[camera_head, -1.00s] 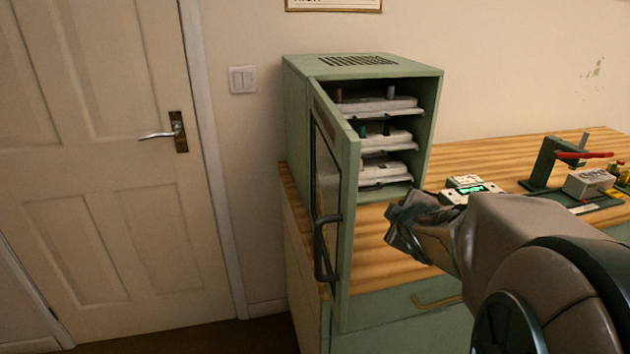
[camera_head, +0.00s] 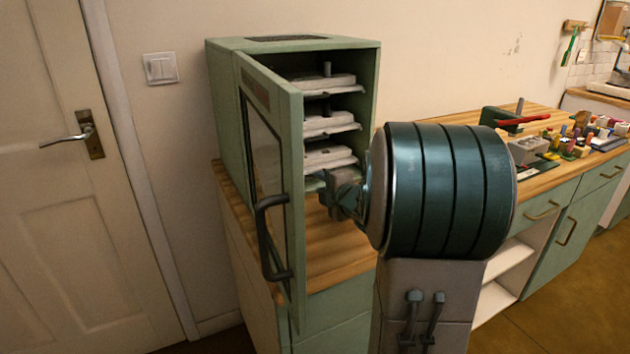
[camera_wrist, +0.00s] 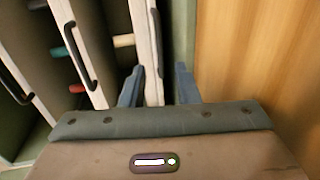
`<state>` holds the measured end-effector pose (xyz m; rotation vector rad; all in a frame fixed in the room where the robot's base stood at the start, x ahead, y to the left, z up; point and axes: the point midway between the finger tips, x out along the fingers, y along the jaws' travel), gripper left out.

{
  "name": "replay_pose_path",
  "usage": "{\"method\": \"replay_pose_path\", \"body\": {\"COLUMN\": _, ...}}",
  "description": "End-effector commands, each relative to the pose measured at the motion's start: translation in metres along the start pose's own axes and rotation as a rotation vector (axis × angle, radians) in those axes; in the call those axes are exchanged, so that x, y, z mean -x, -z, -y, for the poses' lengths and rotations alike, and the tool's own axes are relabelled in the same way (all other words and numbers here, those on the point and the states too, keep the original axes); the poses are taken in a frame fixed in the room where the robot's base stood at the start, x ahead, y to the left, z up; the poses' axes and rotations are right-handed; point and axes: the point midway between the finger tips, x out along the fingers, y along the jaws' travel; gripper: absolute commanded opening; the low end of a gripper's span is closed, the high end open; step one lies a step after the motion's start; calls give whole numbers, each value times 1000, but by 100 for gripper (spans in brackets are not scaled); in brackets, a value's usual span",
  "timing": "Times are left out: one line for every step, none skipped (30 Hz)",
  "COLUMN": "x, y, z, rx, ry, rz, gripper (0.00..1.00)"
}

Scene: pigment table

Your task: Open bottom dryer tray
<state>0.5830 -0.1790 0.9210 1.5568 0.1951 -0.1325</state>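The green dryer (camera_head: 222,110) stands on the wooden counter with its door (camera_head: 285,220) swung open. Three pale trays are stacked inside. The bottom tray (camera_head: 325,157) sits in the dryer, low above its floor. My gripper (camera_head: 328,192) is in front of and slightly below it, partly hidden by my arm. In the wrist view, turned sideways, my gripper (camera_wrist: 160,68) is open, with one finger on each side of the bottom tray's front (camera_wrist: 146,60) and its dark handle (camera_wrist: 158,38). I cannot tell whether the fingers touch it.
The open door with its dark handle (camera_head: 268,238) stands left of my gripper. The middle tray (camera_head: 328,122) and top tray (camera_head: 325,85) are above. Bare wooden counter (camera_wrist: 255,60) lies below. Small jars and tools stand farther right.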

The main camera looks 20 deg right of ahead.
Motion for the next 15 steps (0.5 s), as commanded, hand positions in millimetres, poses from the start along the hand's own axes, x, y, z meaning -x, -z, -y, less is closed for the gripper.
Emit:
{"method": "replay_pose_path", "body": {"x": -11, "y": 0, "z": 2, "rx": 0, "ry": 2, "rz": -1, "gripper": 28}}
{"method": "replay_pose_path", "body": {"x": -17, "y": -1, "z": 2, "rx": 0, "ry": 2, "rz": 0, "gripper": 28}}
{"method": "replay_pose_path", "body": {"x": -24, "y": -1, "z": 1, "rx": 0, "ry": 1, "rz": 0, "gripper": 28}}
{"method": "replay_pose_path", "body": {"x": -28, "y": -1, "z": 1, "rx": 0, "ry": 1, "rz": 1, "gripper": 28}}
{"method": "replay_pose_path", "body": {"x": -33, "y": -1, "z": 2, "rx": -2, "ry": 2, "rz": 1, "gripper": 28}}
{"method": "replay_pose_path", "body": {"x": -38, "y": -2, "z": 1, "rx": -2, "ry": 1, "rz": 3, "gripper": 28}}
{"method": "replay_pose_path", "body": {"x": -42, "y": -2, "z": 1, "rx": -2, "ry": 1, "rz": 3, "gripper": 28}}
{"method": "replay_pose_path", "body": {"x": -45, "y": -2, "z": 1, "rx": -2, "ry": 1, "rz": 3, "gripper": 28}}
{"method": "replay_pose_path", "body": {"x": -49, "y": -2, "z": 1, "rx": -1, "ry": 1, "rz": 3, "gripper": 28}}
{"method": "replay_pose_path", "body": {"x": -51, "y": -2, "z": 1, "rx": -1, "ry": 1, "rz": 3, "gripper": 28}}
{"method": "replay_pose_path", "body": {"x": -53, "y": -2, "z": 1, "rx": -1, "ry": 1, "rz": 3, "gripper": 28}}
{"method": "replay_pose_path", "body": {"x": -55, "y": -2, "z": 1, "rx": -1, "ry": 1, "rz": 4, "gripper": 28}}
{"method": "replay_pose_path", "body": {"x": -56, "y": -2, "z": 0, "rx": -1, "ry": 0, "rz": 4, "gripper": 28}}
{"method": "replay_pose_path", "body": {"x": -57, "y": -2, "z": 0, "rx": -1, "ry": 0, "rz": 4, "gripper": 28}}
{"method": "replay_pose_path", "body": {"x": -57, "y": -3, "z": 0, "rx": -1, "ry": 0, "rz": 5, "gripper": 28}}
